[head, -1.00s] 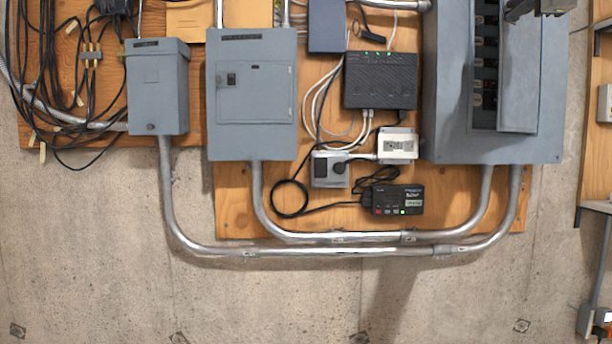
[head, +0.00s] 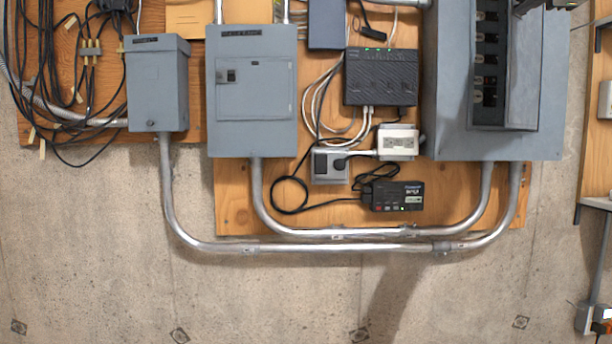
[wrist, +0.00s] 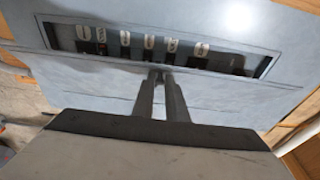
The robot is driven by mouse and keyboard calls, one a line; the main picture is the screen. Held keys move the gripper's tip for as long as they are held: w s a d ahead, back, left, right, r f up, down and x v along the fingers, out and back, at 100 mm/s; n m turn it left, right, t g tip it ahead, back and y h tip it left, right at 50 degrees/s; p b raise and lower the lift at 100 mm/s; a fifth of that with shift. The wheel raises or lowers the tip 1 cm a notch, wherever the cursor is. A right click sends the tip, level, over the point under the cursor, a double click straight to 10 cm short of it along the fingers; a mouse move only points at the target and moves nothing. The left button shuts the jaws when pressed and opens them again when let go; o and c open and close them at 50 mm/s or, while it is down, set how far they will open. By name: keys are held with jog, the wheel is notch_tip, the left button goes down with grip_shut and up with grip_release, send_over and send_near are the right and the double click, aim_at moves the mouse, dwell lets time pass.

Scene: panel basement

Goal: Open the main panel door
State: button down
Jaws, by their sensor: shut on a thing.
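The main panel (head: 445,130) is the large grey box at the right in the head view. Its door (head: 523,85) stands swung out to the right, part open, and dark breakers (head: 488,60) show in the gap at its left. In the wrist view my gripper (wrist: 159,78) is shut at the panel, with its fingertips just below the breaker row (wrist: 150,45). The part of the door it grips is too small to make out. In the head view only a dark piece of my arm shows at the top edge over the door.
A smaller grey panel (head: 253,130) and a grey box (head: 157,90) are to the left. A black router (head: 381,78), outlet boxes and cables lie between. Metal conduit (head: 340,247) runs below. Wall to the right of the panel is clear up to a wooden board (head: 592,130).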

jog(key=shift+s+d, duration=0.1)
jog(key=shift+d, duration=0.05)
jog(key=shift+s+d, duration=0.35)
jog(key=shift+s, duration=0.1)
dwell(0.3)
jog(key=c, duration=1.9)
grip_release()
jog(key=shift+o, duration=0.2)
jog(key=s+d, duration=0.2)
jog(key=s, duration=0.3)
jog(key=shift+s+d, duration=0.2)
jog(key=shift+d, duration=0.15)
